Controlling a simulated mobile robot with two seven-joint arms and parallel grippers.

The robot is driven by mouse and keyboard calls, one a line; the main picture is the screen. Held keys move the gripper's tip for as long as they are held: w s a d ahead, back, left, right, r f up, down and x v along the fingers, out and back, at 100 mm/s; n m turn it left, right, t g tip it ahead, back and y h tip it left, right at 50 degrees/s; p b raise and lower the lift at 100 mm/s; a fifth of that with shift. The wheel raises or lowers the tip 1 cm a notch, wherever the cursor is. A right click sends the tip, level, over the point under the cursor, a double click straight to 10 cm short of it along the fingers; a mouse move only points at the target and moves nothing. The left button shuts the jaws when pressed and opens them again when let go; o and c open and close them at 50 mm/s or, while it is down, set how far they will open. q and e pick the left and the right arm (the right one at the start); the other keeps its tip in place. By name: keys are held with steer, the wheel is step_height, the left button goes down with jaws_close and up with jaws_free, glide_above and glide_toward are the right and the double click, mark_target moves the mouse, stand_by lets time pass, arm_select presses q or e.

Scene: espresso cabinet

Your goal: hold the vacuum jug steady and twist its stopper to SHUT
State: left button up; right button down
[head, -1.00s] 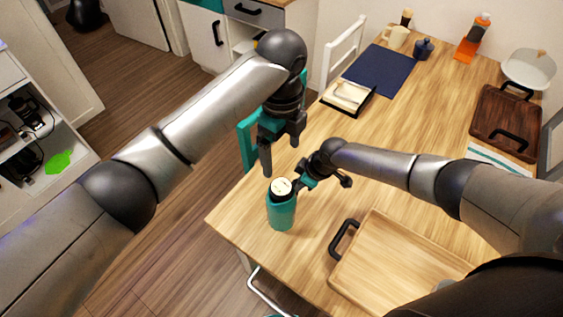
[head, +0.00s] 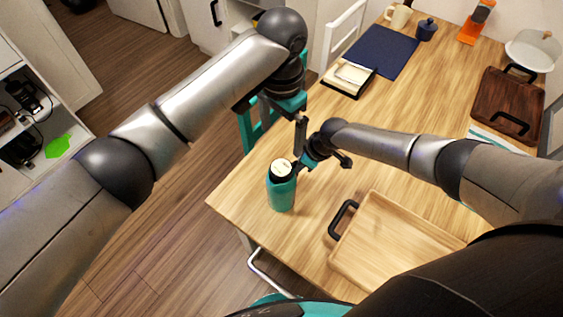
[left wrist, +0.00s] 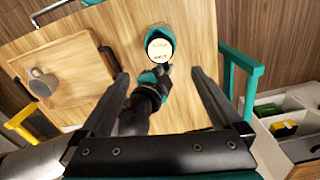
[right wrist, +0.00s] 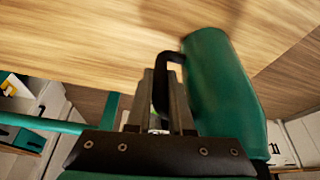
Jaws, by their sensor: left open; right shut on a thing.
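The teal vacuum jug (head: 281,195) stands upright near the table's near-left corner. Its pale round stopper (head: 281,168) sits on top; in the left wrist view the stopper (left wrist: 160,46) carries dark lettering too small to read surely. My right gripper (head: 303,166) is at the jug's right side. In the right wrist view its fingers (right wrist: 165,85) are shut on the jug's black handle (right wrist: 172,60), beside the teal body (right wrist: 225,95). My left gripper (head: 290,128) is open and empty, above and behind the jug. In the left wrist view the stopper lies beyond and between its spread fingers (left wrist: 160,76).
A wooden tray (head: 400,240) with a black handle lies right of the jug. A dark board (head: 508,105), navy mat (head: 381,52) and small box (head: 348,78) lie farther back. A teal chair (head: 262,125) stands at the table's left edge. Table around the jug is clear.

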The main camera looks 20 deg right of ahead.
mark_target(282, 167)
arm_select(q)
steer(key=shift+n, duration=0.7)
step_height(282, 167, down, 12)
steer(key=shift+f, duration=0.1)
steer(key=shift+c, duration=0.3)
steer(key=c, duration=1.3)
